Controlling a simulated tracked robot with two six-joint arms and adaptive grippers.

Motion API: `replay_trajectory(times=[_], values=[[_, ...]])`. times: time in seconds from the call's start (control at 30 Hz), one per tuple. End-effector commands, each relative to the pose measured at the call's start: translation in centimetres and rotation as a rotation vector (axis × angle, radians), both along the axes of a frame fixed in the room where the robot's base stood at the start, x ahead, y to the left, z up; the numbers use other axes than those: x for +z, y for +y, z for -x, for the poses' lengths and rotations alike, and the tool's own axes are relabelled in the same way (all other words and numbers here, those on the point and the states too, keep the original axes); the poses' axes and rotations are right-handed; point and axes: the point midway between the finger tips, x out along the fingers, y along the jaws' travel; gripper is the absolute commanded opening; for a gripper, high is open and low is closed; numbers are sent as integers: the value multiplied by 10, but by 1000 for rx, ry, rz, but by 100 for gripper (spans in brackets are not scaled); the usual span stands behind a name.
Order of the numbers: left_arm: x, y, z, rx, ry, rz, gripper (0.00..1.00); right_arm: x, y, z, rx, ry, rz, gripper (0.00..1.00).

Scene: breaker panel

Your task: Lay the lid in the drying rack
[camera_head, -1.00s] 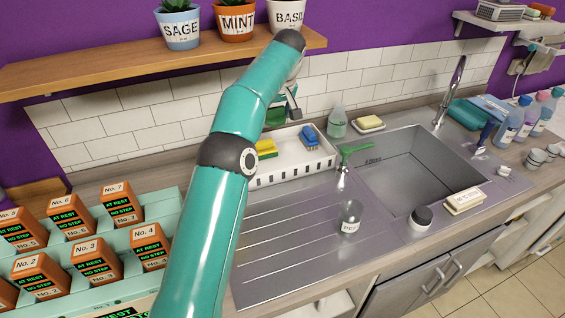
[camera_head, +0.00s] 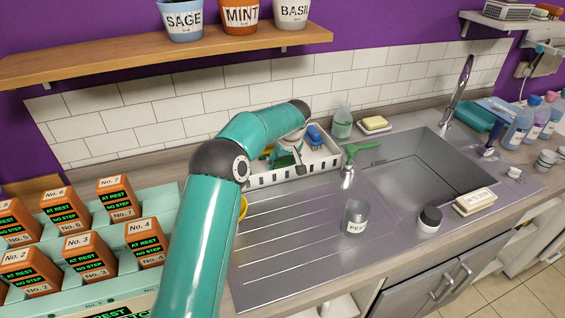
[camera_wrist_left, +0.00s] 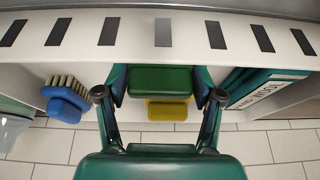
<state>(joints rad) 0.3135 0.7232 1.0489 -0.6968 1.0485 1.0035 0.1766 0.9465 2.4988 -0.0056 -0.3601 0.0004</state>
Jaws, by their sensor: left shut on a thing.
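My left gripper (camera_head: 290,157) reaches down into the white drying rack (camera_head: 300,172) from above. In the left wrist view the gripper (camera_wrist_left: 160,88) is shut on a dark green block-like thing, which I take for the lid (camera_wrist_left: 160,78); it also shows in the head view (camera_head: 283,161). It is over or in the rack; I cannot tell whether it touches the bottom. A yellow sponge (camera_wrist_left: 168,110) lies close beyond it, partly hidden. A blue brush (camera_wrist_left: 65,100) lies in the rack to one side, also in the head view (camera_head: 318,135). My right gripper is not in view.
The rack's slotted front wall (camera_wrist_left: 190,32) is close to the gripper. Teal labelled panels (camera_wrist_left: 265,88) stand to the right. A yellow thing (camera_head: 243,207) is mostly hidden by my arm.

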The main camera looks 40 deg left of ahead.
Motion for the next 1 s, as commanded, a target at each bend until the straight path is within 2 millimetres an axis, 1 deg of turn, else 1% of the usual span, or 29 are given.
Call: replay_trajectory(times=[0.03,0.1,0.3,0.4,0.43,0.57,0.87,1.0], values=[[-4,0,0,0,0,1,33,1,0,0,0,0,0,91],[-7,0,0,1,-1,1,33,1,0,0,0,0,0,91],[-7,0,0,1,-2,0,33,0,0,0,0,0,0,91],[-10,0,0,1,-2,0,33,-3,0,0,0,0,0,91],[-9,0,0,1,-2,0,71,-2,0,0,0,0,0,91],[-8,0,0,1,-2,0,92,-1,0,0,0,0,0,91],[-8,0,0,1,-2,0,92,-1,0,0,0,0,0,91],[-4,0,0,0,-3,-1,92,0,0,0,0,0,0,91]])
